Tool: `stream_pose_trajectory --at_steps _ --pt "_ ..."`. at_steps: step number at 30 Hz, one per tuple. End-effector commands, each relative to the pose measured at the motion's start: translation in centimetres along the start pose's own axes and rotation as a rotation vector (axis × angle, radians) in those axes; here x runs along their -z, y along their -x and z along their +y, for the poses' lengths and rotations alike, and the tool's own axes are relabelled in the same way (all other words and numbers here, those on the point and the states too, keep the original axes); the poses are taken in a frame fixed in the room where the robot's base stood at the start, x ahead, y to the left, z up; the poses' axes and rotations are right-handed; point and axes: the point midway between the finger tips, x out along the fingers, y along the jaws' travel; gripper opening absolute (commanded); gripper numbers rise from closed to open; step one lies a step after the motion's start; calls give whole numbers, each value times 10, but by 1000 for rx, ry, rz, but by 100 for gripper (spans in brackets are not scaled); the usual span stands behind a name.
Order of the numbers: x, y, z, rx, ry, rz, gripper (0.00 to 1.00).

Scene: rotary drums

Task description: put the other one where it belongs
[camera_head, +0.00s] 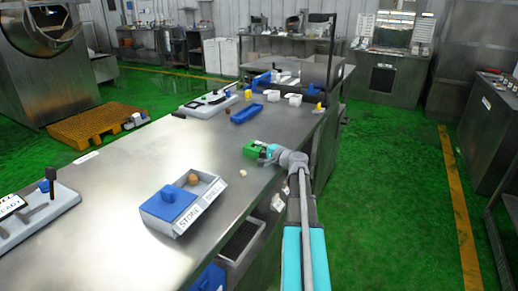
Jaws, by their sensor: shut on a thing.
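My gripper (268,153) is at the right edge of the steel table, shut on a small green block (251,149). The view is too small to show the fingers clearly. I cannot tell if the block touches the table. A two-part grey tray (213,196) stands nearer, to the lower left of my gripper. A small pale ball (243,173) lies on the table between tray and gripper.
Behind my gripper are a blue tray (246,114), another brown ball (227,111), white cups (294,99) and a yellow piece (318,107). A lever panel (30,214) is at the left edge, another panel (207,104) farther back. The table's middle (140,150) is clear.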

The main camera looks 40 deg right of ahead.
Motion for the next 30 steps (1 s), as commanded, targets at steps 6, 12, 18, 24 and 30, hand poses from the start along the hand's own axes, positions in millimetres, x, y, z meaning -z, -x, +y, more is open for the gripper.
stream_pose_trajectory --at_steps 6,12,18,24,30 --pt "0 0 3 0 0 0 0" --pt "0 0 3 0 0 0 41" --pt "0 0 3 0 0 0 48" --pt "0 0 2 0 0 0 48" --pt "0 1 -2 0 0 0 48"
